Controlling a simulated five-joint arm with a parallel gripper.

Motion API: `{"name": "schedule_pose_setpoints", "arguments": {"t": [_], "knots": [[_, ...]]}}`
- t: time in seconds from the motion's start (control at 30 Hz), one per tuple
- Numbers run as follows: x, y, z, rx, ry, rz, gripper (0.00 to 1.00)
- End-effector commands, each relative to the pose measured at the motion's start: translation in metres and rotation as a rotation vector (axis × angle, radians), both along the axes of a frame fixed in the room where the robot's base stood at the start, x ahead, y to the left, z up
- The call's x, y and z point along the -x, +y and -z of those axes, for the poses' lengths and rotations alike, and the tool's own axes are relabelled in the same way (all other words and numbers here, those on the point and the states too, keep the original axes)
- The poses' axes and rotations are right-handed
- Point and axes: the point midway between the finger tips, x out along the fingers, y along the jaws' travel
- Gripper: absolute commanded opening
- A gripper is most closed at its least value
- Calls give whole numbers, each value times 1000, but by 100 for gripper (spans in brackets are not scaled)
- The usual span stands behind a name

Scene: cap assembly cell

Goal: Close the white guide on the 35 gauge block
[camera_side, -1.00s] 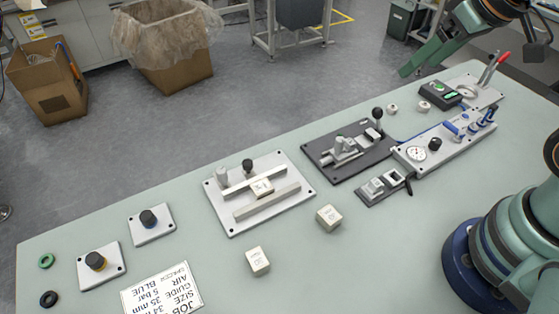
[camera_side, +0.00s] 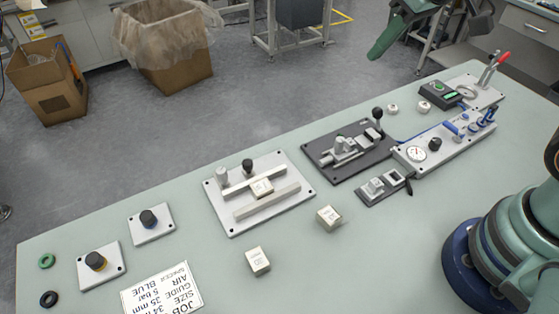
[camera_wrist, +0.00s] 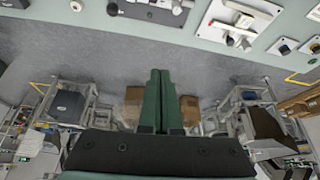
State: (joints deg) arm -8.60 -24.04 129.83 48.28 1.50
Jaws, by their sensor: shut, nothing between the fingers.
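The white guide (camera_side: 232,220) is a light plate with two parallel pale rails and two upright knobs, one grey and one black. A pale gauge block (camera_side: 262,187) sits between its rails; a gap shows between the block and the front rail. Two more gauge blocks lie on the bench in front, one right (camera_side: 329,217) and one nearer (camera_side: 258,261). I cannot read their numbers clearly. My gripper (camera_side: 375,54) is high beyond the bench's back edge, away from the guide. In the wrist view its green fingers (camera_wrist: 161,72) are together and empty. The guide also shows there (camera_wrist: 222,25).
A dark fixture (camera_side: 320,157) with a lever stands right of the guide, with a gauge panel (camera_side: 440,150) beyond. Two knob plates (camera_side: 112,275) (camera_side: 141,234) and a printed card (camera_side: 163,293) are at left. Clear bench lies in front of my base.

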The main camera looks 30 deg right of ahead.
Motion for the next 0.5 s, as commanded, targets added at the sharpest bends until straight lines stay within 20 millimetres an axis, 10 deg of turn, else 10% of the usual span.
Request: {"name": "schedule_pose_setpoints", "arguments": {"t": [0.5], "knots": [[-92,165,69,5,89,-261,0]]}}
